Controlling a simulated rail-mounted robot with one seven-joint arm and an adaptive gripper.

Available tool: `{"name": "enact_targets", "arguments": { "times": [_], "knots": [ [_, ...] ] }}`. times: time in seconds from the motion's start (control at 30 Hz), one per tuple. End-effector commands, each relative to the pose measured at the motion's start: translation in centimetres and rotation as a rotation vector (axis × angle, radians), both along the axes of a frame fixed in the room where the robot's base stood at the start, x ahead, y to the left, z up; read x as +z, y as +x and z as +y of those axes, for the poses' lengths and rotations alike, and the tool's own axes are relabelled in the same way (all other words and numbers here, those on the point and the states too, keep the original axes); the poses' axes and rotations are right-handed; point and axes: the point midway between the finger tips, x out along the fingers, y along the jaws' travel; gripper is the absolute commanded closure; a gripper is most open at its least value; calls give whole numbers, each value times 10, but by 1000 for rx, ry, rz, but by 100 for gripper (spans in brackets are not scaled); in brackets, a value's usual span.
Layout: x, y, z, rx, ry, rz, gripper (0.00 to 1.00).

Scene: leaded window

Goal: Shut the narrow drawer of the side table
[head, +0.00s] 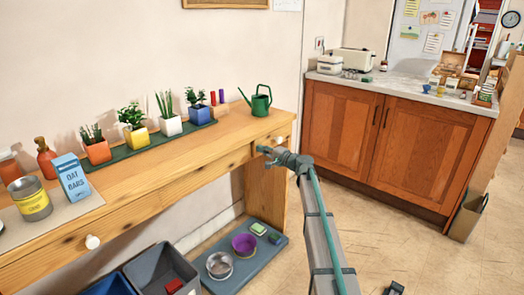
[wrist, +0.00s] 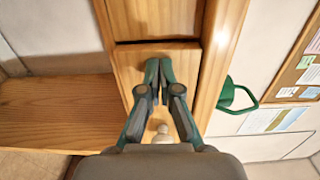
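The wooden side table (head: 180,160) runs along the left wall. Its narrow drawer at the right end has a pale round knob (head: 279,140). In the wrist view the narrow drawer's front (wrist: 130,65) lies behind my fingers, with its knob (wrist: 161,131) partly hidden near my gripper's base. A dark gap runs between this front and the neighbouring wood panel; how far the drawer stands out is hard to tell. My gripper (wrist: 158,66) has its fingertips together with nothing between them. In the head view my gripper (head: 266,155) is at the drawer front; contact cannot be told.
Potted plants (head: 137,136), a green watering can (head: 259,101), a can (head: 31,198) and an oat bars box (head: 72,178) stand on the table. Bins (head: 160,270) and a mat with bowls (head: 244,277) lie below.

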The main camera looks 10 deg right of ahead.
Motion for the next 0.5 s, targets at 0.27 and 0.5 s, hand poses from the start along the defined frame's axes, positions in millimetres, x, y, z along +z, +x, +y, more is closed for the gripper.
{"name": "enact_targets", "arguments": {
  "times": [0.27, 0.5],
  "knots": [
    [2, -14, -10, -2, 3, -4, 100],
    [3, -55, -38, 0, 2, -2, 100]
  ]
}}
